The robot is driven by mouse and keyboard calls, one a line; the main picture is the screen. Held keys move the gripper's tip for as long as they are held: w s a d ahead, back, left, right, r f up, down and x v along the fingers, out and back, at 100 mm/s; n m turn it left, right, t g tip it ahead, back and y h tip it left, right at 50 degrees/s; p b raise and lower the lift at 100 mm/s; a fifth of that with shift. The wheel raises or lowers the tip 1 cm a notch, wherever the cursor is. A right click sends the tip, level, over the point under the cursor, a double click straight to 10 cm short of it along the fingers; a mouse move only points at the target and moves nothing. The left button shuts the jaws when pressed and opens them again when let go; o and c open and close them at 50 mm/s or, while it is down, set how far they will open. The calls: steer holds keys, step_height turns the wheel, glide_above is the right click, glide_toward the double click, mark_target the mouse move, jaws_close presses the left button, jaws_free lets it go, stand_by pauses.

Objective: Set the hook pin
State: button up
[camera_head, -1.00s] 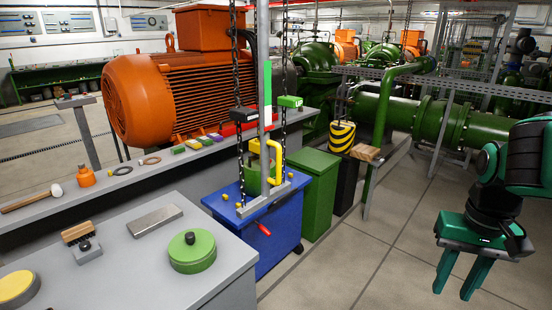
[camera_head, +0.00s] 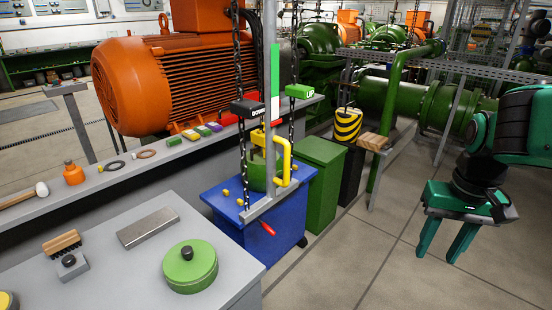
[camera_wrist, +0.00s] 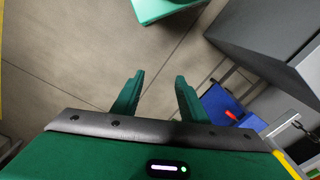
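My gripper (camera_head: 458,238) hangs at the right of the head view, over bare floor. Its two green fingers point down, apart, with nothing between them; the wrist view (camera_wrist: 158,92) shows the same. A yellow hook-like bracket (camera_head: 288,165) sits on a grey upright frame above a blue box (camera_head: 228,205), well to the left of my gripper. I cannot tell which piece is the hook pin.
Chains with DOWN (camera_head: 250,108) and UP (camera_head: 299,91) blocks hang by the frame. A grey bench (camera_head: 125,275) carries a green round lid (camera_head: 190,267). A green box (camera_head: 320,180) and a striped yellow-black weight (camera_head: 347,125) stand behind. Floor (camera_head: 370,260) between bench and gripper is free.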

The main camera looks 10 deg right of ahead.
steer(key=w+a+f+n+t+y, duration=0.1)
steer(key=w+f+n+t, duration=0.15)
steer(key=w, duration=1.35)
steer(key=w+f+n+t, duration=0.15)
steer(key=w+n, duration=0.25)
steer(key=w, duration=1.2)
steer(key=w+a+f+n+t+y, duration=0.1)
steer(key=w+a+f+t+y, duration=0.25)
steer(key=w, duration=0.75)
steer(key=w+a+f+n+t+y, duration=0.1)
steer(key=w+a+f+t+y, duration=0.3)
steer(key=w, duration=0.7)
steer(key=w+a+f+n+t+y, duration=0.1)
steer(key=w+a+f+t+y, duration=0.15)
steer(key=w+f, duration=0.6)
steer(key=w+a+r, duration=0.1)
steer(key=w+a, duration=0.1)
steer(key=w, duration=0.2)
steer(key=w+a+r, duration=0.1)
steer(key=w+a, duration=0.1)
steer(key=w, duration=0.1)
steer(key=w+a, duration=0.2)
steer(key=w, duration=0.2)
steer(key=shift+w+r, duration=0.3)
steer(key=shift+r, duration=0.1)
steer(key=shift+c, duration=0.6)
jaws_close()
steer(key=shift+d, duration=0.1)
